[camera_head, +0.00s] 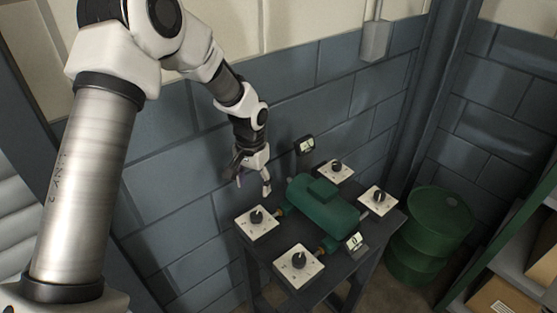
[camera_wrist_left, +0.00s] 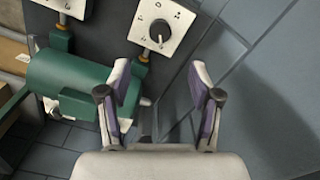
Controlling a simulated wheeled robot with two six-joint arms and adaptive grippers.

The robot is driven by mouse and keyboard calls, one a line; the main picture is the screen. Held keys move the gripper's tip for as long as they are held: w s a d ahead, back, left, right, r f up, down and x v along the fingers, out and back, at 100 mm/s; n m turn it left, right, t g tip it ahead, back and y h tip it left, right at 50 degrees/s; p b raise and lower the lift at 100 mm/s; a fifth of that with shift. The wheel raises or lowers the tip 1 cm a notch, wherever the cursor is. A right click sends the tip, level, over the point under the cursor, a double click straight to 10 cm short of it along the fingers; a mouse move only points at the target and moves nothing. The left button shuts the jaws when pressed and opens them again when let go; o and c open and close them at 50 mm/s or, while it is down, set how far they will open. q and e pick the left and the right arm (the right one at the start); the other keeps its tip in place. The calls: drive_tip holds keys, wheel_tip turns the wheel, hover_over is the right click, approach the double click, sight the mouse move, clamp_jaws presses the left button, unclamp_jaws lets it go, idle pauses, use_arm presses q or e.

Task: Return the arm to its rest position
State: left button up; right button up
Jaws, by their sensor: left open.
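My left arm comes in from the left in the head view. My left gripper (camera_head: 254,184) hangs above the back left of a dark table (camera_head: 343,278), near the wall. Its fingers are apart and hold nothing. In the left wrist view my left gripper (camera_wrist_left: 159,90) also shows open, with two purple-padded fingers and empty space between them. A green casing (camera_head: 322,206) lies on the table to the right of the gripper, apart from it. It also shows in the left wrist view (camera_wrist_left: 65,85), left of the fingers. My right gripper is not in view.
White panels with black knobs stand around the casing, including a front left one (camera_head: 257,222) and a front one (camera_head: 299,266). Two small gauges (camera_head: 304,145) (camera_head: 354,241) stand there too. A green barrel (camera_head: 431,231) and shelving (camera_head: 507,262) are at right. A block wall (camera_head: 165,185) is behind.

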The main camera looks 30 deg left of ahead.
use_arm(q)
drive_tip(key=shift+f, duration=0.1)
drive_tip(key=s+d+f+g+b, duration=0.1)
drive_tip(key=s+f+g+b, duration=0.15)
drive_tip(key=s+f, duration=0.6)
drive_tip(key=s+d+f+g+b, duration=0.15)
drive_tip(key=s+d+f, duration=0.25)
drive_tip(key=s+f, duration=0.7)
drive_tip(key=s+d+f+b, duration=0.2)
drive_tip(key=s+d+f, duration=0.2)
drive_tip(key=s+f, duration=0.7)
drive_tip(key=r+t, duration=0.1)
drive_tip(key=w+t, duration=0.1)
drive_tip(key=w+r+t, duration=0.1)
drive_tip(key=t, duration=0.1)
drive_tip(key=shift+a+r+p, duration=0.3)
drive_tip(key=shift+w, duration=0.1)
